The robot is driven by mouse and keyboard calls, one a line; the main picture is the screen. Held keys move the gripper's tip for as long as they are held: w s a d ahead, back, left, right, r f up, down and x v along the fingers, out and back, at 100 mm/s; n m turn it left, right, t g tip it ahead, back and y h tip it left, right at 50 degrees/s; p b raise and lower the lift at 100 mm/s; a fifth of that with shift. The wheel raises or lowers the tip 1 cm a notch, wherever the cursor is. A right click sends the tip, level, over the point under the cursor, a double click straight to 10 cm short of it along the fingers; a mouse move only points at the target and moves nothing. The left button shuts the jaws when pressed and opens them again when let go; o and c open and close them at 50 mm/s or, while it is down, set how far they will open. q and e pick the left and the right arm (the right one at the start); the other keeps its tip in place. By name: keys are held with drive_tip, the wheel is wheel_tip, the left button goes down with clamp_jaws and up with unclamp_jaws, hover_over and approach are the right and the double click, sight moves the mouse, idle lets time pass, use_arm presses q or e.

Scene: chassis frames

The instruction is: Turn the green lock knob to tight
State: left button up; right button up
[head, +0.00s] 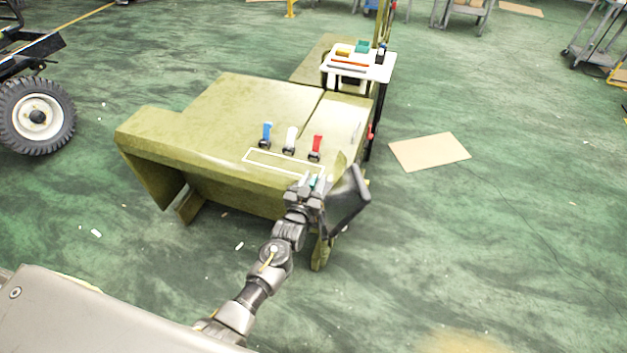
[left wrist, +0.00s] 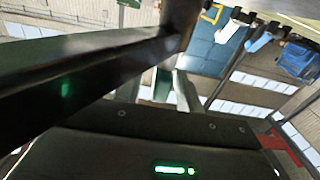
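A small green piece (head: 316,181), likely the green lock knob, shows at the near right corner of the olive chassis. My left gripper (head: 311,184) is at this piece, with its fingertips beside it. The piece is mostly hidden by the gripper, and I cannot tell whether the fingers touch it or which way the knob is turned. In the left wrist view a dark bar crosses the left side, and the knob cannot be made out. My right gripper is not in view.
The olive chassis (head: 240,105) carries blue (head: 267,131), white (head: 291,137) and red (head: 316,145) levers close behind my left gripper. A white stand (head: 384,70) with small coloured items is behind it. A cardboard sheet (head: 429,152) lies on otherwise open floor to the right.

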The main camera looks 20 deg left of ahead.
use_arm(q)
clamp_jaws()
